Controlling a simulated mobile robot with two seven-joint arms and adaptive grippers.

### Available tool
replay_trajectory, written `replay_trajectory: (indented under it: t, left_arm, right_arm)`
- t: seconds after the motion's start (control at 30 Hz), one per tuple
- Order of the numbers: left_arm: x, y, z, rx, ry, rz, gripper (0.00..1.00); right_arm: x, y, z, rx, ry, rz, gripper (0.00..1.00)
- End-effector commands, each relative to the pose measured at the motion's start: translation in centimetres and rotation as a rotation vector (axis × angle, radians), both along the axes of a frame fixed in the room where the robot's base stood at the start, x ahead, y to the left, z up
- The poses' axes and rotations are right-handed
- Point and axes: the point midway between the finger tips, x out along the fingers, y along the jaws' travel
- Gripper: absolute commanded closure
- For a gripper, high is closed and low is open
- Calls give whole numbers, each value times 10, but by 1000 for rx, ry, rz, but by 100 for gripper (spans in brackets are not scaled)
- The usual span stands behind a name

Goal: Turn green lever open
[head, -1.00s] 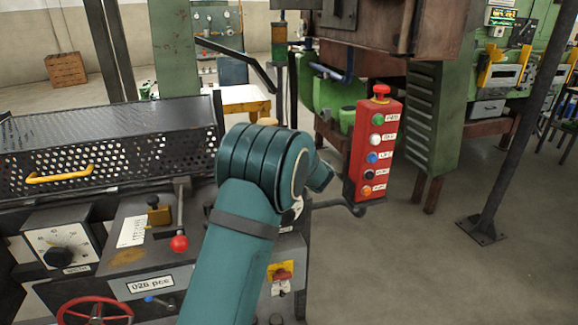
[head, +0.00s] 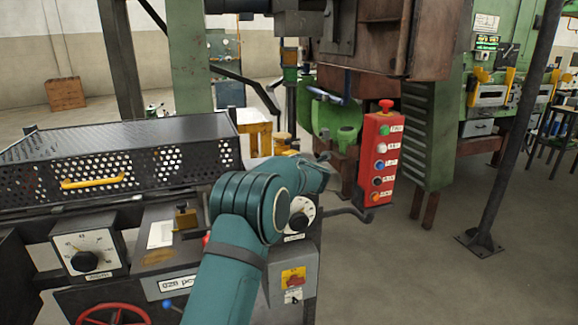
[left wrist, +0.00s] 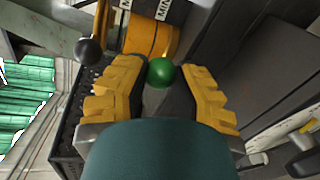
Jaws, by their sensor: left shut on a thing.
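In the left wrist view, the green ball knob (left wrist: 160,72) of the lever lies between the two yellow-padded fingers of my left gripper (left wrist: 163,76). The gripper is shut on this knob, near the fingertips. The lever's shaft is mostly hidden, so I cannot tell its angle. In the head view, a teal arm of mine (head: 245,225) reaches up from the bottom middle, beside the machine. Its gripper and the green knob cannot be made out there. My right gripper is not seen.
A black ball knob (left wrist: 88,52) stands left of the green one, near a yellow part (left wrist: 150,38) with MIN-type labels. A red button box (head: 378,160) stands right of the arm. A perforated cover (head: 120,155) is at left.

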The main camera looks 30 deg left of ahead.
Motion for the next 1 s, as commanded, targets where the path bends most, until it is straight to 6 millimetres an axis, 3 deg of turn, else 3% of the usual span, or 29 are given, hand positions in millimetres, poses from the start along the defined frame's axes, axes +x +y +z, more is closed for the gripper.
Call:
replay_trajectory:
  t: [0.4, 0.43, 0.5, 0.53, 1.0]
  left_arm:
    - [0, 4, 6, 1, -13, 5, 100]
    - [0, 3, 6, 1, -13, 5, 64]
    - [0, 3, 5, 1, -13, 5, 40]
    - [0, 3, 5, 1, -12, 4, 37]
    - [-6, -7, 4, -4, -7, 1, 37]
  right_arm:
    - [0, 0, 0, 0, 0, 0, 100]
    - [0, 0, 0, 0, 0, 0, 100]
    - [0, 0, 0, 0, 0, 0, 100]
    - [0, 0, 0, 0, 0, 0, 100]
    - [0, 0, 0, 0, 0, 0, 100]
